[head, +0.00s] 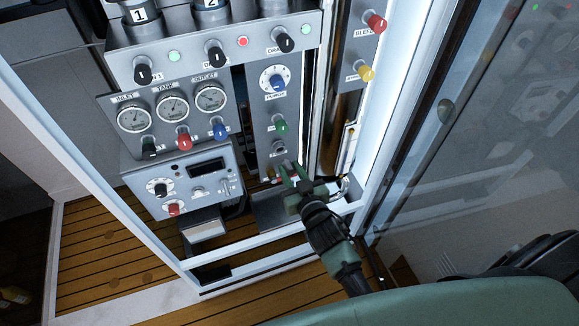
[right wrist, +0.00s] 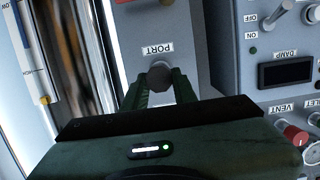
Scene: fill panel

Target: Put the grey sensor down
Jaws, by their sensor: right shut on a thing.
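My right gripper (head: 286,172) reaches up from the lower right to the lower part of the narrow port panel (head: 272,110). In the right wrist view its two green fingers (right wrist: 159,84) are shut on the grey sensor (right wrist: 158,74), a dark, rounded piece at the fingertips. The sensor is in front of the panel, close to the upside-down PORT label (right wrist: 157,49). I cannot tell whether it touches the panel. In the head view the fingers mostly hide the sensor. My left gripper is not in view.
Left of the gripper is a grey box with a dark display (head: 206,169), also in the right wrist view (right wrist: 286,74). Gauges (head: 172,108) and knobs are above it. A white frame post (head: 375,130) and a glass door (head: 480,150) stand to the right. A grey shelf (head: 268,208) lies below.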

